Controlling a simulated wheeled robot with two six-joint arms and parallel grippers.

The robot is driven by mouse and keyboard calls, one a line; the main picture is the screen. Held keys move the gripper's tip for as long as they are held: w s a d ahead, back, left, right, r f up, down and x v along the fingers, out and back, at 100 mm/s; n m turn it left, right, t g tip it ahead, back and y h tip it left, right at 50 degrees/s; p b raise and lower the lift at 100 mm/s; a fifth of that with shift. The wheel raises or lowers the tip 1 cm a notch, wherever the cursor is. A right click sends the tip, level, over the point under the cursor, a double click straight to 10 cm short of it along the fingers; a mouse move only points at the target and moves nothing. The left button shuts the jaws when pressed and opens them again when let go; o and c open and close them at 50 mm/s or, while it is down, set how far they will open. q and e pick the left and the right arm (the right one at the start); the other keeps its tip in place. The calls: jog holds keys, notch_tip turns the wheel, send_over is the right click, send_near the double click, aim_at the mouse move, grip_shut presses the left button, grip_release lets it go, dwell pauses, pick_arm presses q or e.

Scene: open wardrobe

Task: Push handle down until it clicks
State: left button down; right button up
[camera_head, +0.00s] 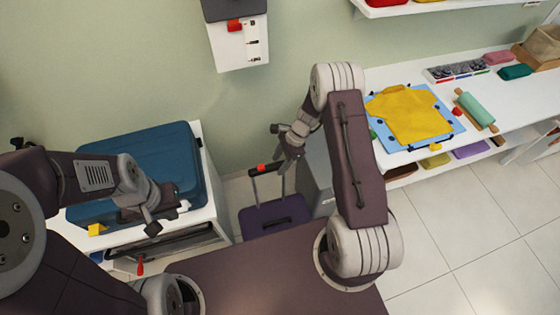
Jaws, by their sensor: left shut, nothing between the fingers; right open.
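A purple suitcase (274,216) stands upright on the floor in the middle of the head view. Its telescopic handle (254,186) is extended, with two thin poles and a dark grip carrying a red part (262,168). My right gripper (280,148) is open and empty, close to the right end of the grip in the picture. I cannot tell whether it touches the grip. My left gripper (153,225) is shut and empty, over the front edge of the blue suitcase, well left of the handle.
A large blue suitcase (135,160) lies on a white cabinet (222,228) at left. A white shelf at right holds a yellow shirt (408,112), a teal rolling pin (476,110) and a tray (455,71). A white box (240,45) hangs on the wall. Tiled floor (440,220) is clear at lower right.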

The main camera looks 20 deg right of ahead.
grip_shut()
dwell(1.3)
